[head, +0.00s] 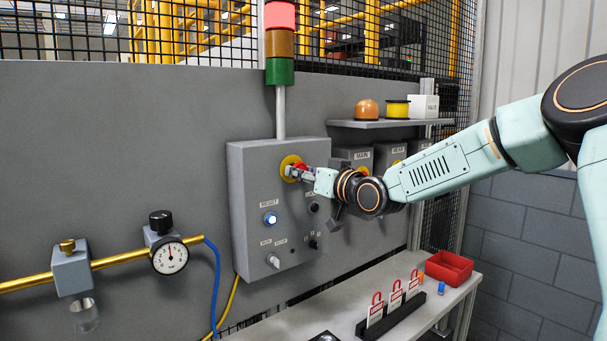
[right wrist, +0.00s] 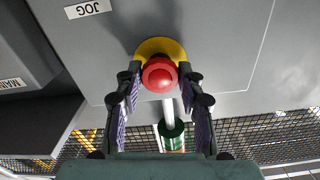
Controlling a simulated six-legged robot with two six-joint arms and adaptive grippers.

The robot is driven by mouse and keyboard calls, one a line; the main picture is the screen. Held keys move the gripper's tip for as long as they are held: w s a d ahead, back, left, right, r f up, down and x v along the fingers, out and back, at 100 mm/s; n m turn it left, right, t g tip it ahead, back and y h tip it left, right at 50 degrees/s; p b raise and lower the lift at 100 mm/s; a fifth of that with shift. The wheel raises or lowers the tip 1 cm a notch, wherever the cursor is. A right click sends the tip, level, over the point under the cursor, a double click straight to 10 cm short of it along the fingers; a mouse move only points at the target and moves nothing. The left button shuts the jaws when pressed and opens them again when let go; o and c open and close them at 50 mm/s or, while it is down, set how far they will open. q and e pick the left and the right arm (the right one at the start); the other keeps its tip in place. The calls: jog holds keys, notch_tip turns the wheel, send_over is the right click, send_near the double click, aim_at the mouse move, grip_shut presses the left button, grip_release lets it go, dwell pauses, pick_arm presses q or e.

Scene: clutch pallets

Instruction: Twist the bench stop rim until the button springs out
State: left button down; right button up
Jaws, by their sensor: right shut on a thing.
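The bench stop is a red mushroom button (right wrist: 159,75) on a yellow disc (right wrist: 160,46). It sits at the upper part of the grey control box (head: 250,220) on the wall. In the head view the yellow disc (head: 290,161) shows behind my fingers, and the red rim is partly hidden. My right gripper (head: 298,172) is shut on the red rim; in the right wrist view its two fingers (right wrist: 160,79) lie on either side of it. My left gripper is out of view.
The box also carries a lit reset button (head: 270,218) and a grey selector knob (head: 273,260). A stack light (head: 280,45) with its red top bright rises above. More switch boxes stand right, under a shelf (head: 380,124). A bench (head: 310,322) below holds red padlocks and a red bin (head: 449,267).

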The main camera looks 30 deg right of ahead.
jog(key=shift+s, duration=0.1)
jog(key=c, duration=0.4)
jog(key=shift+c, duration=0.2)
jog(key=shift+m, duration=0.3)
jog(key=shift+m+p, duration=0.65)
jog(key=shift+m, duration=2.75)
jog(key=o, duration=1.2)
jog(key=shift+r, duration=0.1)
